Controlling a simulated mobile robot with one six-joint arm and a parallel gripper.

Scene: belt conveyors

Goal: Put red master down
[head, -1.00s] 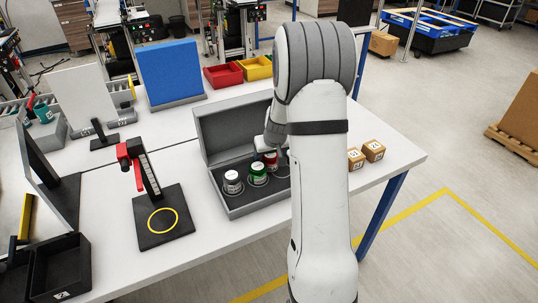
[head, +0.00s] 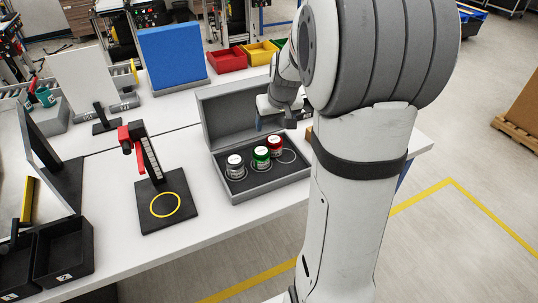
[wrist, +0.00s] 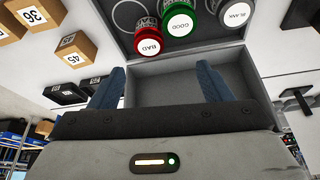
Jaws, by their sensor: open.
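The red master (head: 275,146), a red jar with a white-labelled lid, stands upright in the grey case (head: 264,187), to the right of the green jar (head: 260,157). In the wrist view the red master (wrist: 149,41) reads "BAD" on its lid, and the green jar (wrist: 178,19) reads "GOOD". A grey jar (head: 235,166) stands at the left of the row. My gripper (head: 277,118) is above the back of the case. In the wrist view my gripper (wrist: 160,88) has its two blue fingers wide apart with nothing held between them.
An empty ring recess (head: 288,156) lies right of the red master. The case's raised lid (head: 240,112) stands behind the jars. A black stand with a yellow ring (head: 167,205) is to the left. Small numbered boxes (wrist: 72,50) lie beside the case.

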